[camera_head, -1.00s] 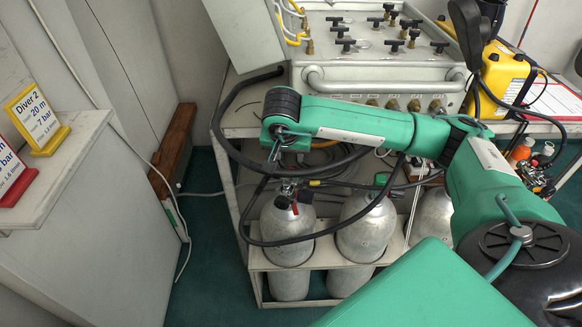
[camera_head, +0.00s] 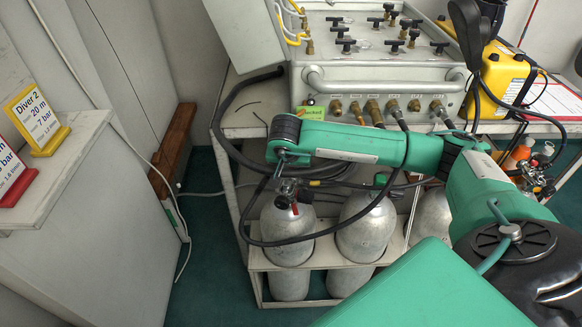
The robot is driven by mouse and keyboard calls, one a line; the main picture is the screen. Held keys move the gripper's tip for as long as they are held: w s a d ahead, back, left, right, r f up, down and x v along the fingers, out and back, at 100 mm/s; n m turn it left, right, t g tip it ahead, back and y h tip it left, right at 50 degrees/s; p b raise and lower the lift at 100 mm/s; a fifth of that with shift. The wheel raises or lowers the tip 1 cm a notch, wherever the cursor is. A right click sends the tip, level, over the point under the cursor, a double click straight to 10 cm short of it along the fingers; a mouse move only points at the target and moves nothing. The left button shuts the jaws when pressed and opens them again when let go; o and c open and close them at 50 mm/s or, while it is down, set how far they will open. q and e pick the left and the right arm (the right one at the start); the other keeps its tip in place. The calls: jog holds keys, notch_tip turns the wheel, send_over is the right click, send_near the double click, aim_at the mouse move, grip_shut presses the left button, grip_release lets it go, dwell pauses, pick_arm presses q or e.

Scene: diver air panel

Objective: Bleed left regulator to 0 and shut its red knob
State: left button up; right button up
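The left cylinder (camera_head: 288,236) stands upright in the rack, with a dark regulator and valve (camera_head: 286,190) on top. A small red part (camera_head: 295,208), perhaps the red knob, shows at its neck. My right arm comes in from the right and reaches across in front of the panel. My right gripper (camera_head: 280,172) points down just above the left regulator. It is small and partly covered by the wrist, so contact and finger opening cannot be made out. No gauge reading is legible. My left gripper is out of view.
A second cylinder (camera_head: 366,230) stands to the right, with a green part (camera_head: 381,180) on top. A black hose (camera_head: 250,205) loops around the left cylinder. The air panel (camera_head: 380,75) with black valve handles stands behind. A yellow case (camera_head: 500,75) is at right.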

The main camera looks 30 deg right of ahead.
grip_shut()
